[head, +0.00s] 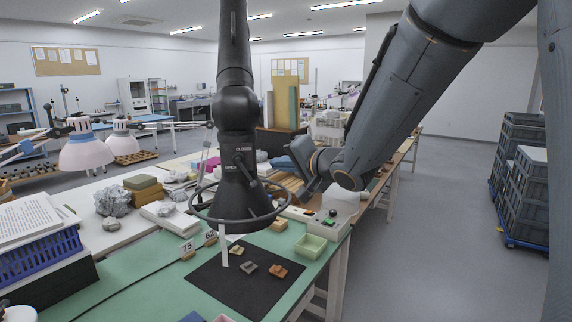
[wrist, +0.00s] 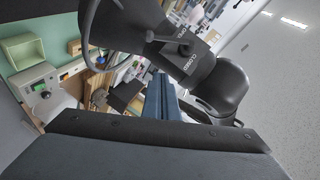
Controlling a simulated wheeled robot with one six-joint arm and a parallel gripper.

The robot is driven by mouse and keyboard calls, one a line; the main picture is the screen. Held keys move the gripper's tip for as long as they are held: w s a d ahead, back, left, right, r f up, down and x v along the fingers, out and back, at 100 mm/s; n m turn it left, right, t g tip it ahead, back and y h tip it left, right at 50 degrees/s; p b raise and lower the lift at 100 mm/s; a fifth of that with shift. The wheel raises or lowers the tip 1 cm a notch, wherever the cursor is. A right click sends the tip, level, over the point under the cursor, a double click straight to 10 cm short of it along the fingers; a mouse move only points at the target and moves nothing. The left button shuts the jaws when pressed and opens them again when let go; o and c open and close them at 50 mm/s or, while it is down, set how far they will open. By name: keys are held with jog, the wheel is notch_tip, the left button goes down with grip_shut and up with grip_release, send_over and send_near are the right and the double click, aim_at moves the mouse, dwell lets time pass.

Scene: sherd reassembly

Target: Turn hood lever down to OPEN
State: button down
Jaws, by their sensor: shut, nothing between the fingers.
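The black fume hood (head: 240,190) hangs on its duct above the bench, a wide ring around its lower rim. Its small dark lever (head: 242,163) is on the side of the hood, near small lettering, and its exact angle is hard to read in the head view. In the wrist view the hood (wrist: 205,70) fills the upper middle, with the lever (wrist: 165,38) near the OPEN and CLOSED lettering. My gripper (head: 298,166) is to the right of the hood, apart from the lever. In the wrist view its fingers (wrist: 161,88) are together and empty, below the lever.
A dark mat (head: 225,285) with several sherds lies on the green bench under the hood. A pale green tray (head: 310,246) and a control box (head: 325,214) stand to its right. Grey crates (head: 522,190) are stacked at the far right. The floor between bench and crates is clear.

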aim_at(245, 171)
jog(key=w+a+f+p, duration=0.1)
jog(key=w+a+f, duration=0.1)
jog(key=a, duration=0.3)
jog(key=shift+w+a+f, duration=0.15)
jog(key=shift+a+f, duration=0.05)
jog(key=shift+f, duration=0.3)
jog(key=shift+a+f, duration=0.1)
jog(key=shift+a, duration=0.05)
